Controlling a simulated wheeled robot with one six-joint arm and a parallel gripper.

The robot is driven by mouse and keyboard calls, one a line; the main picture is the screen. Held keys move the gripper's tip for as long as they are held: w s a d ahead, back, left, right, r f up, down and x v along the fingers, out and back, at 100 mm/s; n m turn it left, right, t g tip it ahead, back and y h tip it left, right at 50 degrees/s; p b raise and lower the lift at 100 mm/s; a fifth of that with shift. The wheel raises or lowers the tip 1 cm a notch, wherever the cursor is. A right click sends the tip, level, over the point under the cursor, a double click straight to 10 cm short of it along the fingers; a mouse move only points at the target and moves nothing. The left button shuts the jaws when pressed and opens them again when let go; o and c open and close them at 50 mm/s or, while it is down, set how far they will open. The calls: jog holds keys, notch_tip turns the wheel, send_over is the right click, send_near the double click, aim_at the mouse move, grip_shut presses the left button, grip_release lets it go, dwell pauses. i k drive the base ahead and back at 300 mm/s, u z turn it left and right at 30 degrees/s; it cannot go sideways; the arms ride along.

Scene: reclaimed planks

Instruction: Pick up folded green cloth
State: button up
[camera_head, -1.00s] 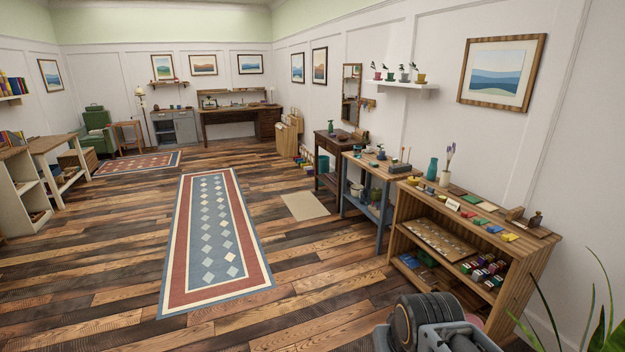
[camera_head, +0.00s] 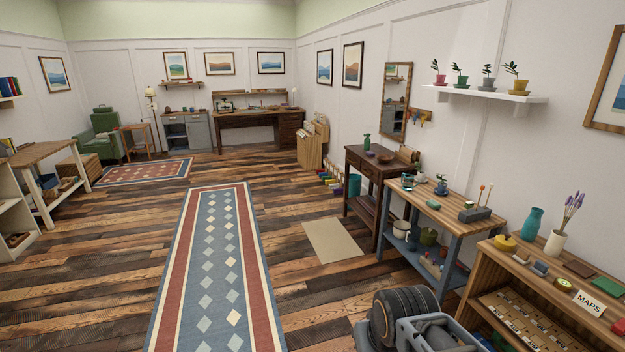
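A flat green piece (camera_head: 607,287) lies on top of the wooden shelf unit at the right edge. It may be the folded green cloth, but it is too small to tell cloth from another flat item. No other clear folded green cloth shows. Part of my own folded arm (camera_head: 418,325) shows at the bottom, left of the shelf unit and well apart from the green piece. My gripper's fingers cannot be made out.
The wooden shelf unit (camera_head: 530,276) also holds a teal vase (camera_head: 532,224) and a MAPS sign (camera_head: 590,303). A blue-legged workbench (camera_head: 447,217) and dark side table (camera_head: 368,175) stand beyond it along the right wall. The long rug (camera_head: 215,260) and floor left of them are clear.

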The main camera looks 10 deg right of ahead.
aim_at(432, 203)
jog(key=z, duration=0.25)
jog(key=i, duration=2.35)
jog(key=z, duration=1.05)
jog(key=i, duration=1.6)
jog(key=z, duration=0.4)
